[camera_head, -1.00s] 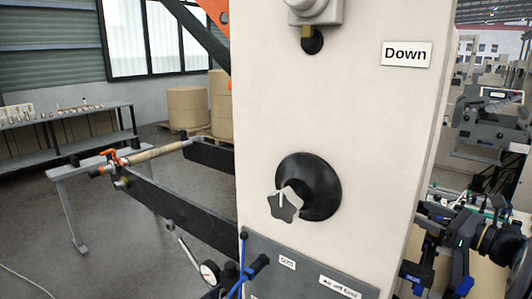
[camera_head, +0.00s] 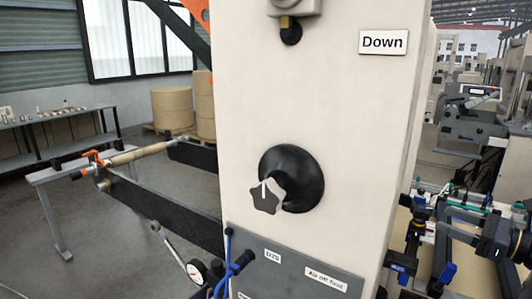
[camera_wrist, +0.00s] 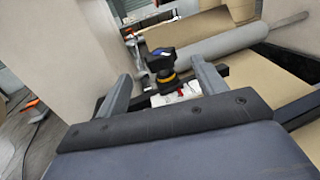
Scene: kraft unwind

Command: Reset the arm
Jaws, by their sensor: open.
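My gripper (camera_wrist: 160,72) shows in the wrist view as two grey fingers spread wide apart, open with nothing held between them. A black knob with a yellow ring (camera_wrist: 163,66) shows in the gap between the fingertips. I cannot tell how far beyond the tips it lies. The gripper cannot be made out in the head view.
A tall cream machine panel (camera_head: 320,90) with a black dial and star knob (camera_head: 266,195) fills the middle of the head view. A roll stand with dark arms (camera_head: 165,215) is at left, with open floor beside it. A grey roller (camera_wrist: 225,42) crosses the wrist view.

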